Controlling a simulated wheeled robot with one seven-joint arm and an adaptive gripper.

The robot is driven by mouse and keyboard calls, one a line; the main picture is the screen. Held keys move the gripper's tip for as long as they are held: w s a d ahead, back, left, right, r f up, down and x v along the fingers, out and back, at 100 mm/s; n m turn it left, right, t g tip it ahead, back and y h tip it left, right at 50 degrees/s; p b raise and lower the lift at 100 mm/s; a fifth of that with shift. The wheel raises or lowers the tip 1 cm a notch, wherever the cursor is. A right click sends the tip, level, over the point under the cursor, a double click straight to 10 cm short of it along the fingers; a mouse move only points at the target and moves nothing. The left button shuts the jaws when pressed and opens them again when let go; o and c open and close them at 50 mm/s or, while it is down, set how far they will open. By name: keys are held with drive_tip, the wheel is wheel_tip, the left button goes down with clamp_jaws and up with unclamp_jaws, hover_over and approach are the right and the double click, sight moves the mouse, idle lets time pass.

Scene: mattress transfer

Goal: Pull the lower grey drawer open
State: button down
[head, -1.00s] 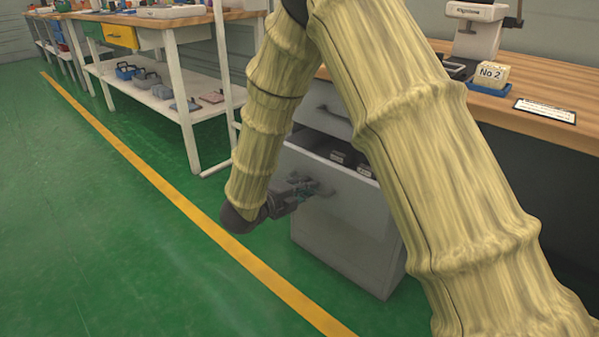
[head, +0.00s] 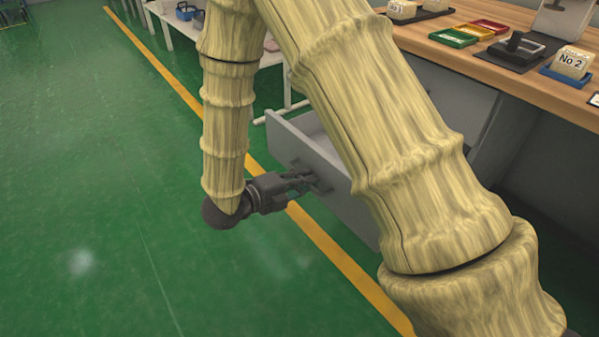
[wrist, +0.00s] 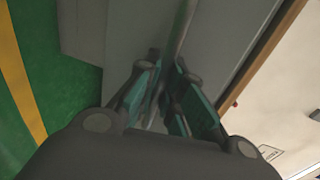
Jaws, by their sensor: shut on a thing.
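The lower grey drawer (head: 351,207) stands well out of its cabinet, below the wooden worktop. My gripper (head: 312,181) is at its front face, shut on the handle. In the wrist view, the teal-padded fingers of my gripper (wrist: 168,95) close around the handle bar (wrist: 183,32), with the grey drawer front (wrist: 115,40) behind it. My sleeved arm hides much of the cabinet and most of the drawer's inside.
The wooden worktop (head: 485,62) on the right holds coloured trays and a block marked No 2 (head: 572,62). A white shelf table (head: 180,25) stands at the back. The green floor (head: 100,160) at left, crossed by a yellow line (head: 165,70), is clear.

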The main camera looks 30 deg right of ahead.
drive_tip(key=shift+a, duration=0.15)
drive_tip(key=c, duration=1.5)
unclamp_jaws()
drive_tip(key=v, duration=1.2)
